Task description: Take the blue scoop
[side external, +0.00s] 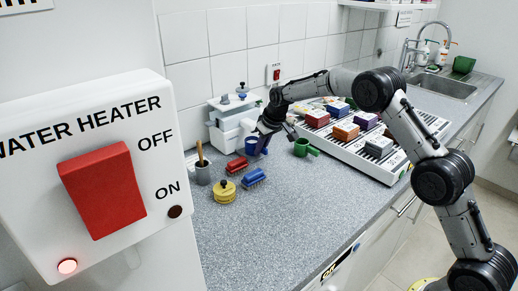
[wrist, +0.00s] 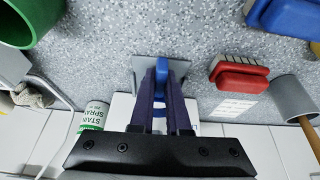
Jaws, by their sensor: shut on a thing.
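The blue scoop (side external: 254,146) is at my gripper (side external: 265,132) in the side view, near the back of the counter beside the white vessels. In the wrist view my gripper (wrist: 162,88) is shut on a narrow blue part of the scoop (wrist: 161,67), which shows between the fingertips. The fingers hide most of the scoop there. I cannot tell whether it touches the counter.
A rack (side external: 372,165) of coloured blocks is right. The front counter is clear.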

